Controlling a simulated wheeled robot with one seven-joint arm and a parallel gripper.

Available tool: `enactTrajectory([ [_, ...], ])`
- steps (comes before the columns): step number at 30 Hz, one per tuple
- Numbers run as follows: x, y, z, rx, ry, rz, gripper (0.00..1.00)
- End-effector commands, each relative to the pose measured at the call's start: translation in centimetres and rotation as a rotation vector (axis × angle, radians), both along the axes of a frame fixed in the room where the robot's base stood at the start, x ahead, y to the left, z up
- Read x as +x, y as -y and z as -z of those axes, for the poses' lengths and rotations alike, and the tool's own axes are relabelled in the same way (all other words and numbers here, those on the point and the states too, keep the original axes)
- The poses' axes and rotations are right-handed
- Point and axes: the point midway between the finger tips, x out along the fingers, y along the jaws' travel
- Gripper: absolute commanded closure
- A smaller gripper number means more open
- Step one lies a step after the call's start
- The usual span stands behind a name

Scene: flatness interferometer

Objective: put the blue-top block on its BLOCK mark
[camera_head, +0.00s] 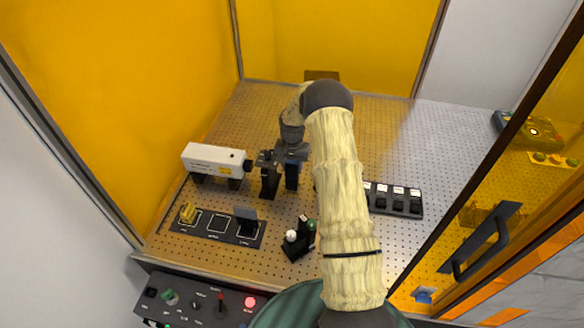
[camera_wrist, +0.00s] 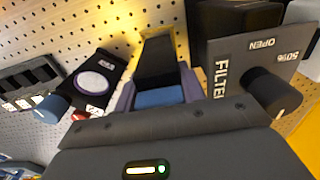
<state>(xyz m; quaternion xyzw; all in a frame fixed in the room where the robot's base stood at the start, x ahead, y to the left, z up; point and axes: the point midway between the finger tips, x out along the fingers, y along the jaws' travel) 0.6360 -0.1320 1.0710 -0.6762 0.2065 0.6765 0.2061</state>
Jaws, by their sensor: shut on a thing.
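My gripper (camera_wrist: 159,92) is shut on the blue-top block (camera_wrist: 160,98); its two purple-grey fingers lie on either side of the blue face in the wrist view. The dark body of the block reaches away from the blue face towards the perforated plate. In the head view my gripper (camera_head: 292,182) points down near the middle of the plate, just right of the filter stand, and the block cannot be made out clearly. I cannot tell whether the block touches the plate. No BLOCK mark is readable in either view.
The filter plate (camera_wrist: 225,75) with its black knob stands close beside my gripper. A black piece with a white disc (camera_wrist: 94,82) is on the other side. A white box (camera_head: 212,160), a three-square tray (camera_head: 217,239) and a knobbed stand (camera_head: 296,245) surround the spot.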

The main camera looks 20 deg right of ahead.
Motion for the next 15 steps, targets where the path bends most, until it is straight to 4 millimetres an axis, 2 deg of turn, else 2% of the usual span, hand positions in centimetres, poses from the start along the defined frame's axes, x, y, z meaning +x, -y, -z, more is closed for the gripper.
enactTrajectory([
  [15, 0.0, 0.0, -2.3, 0.0, 0.001, 0.001, 0.92],
])
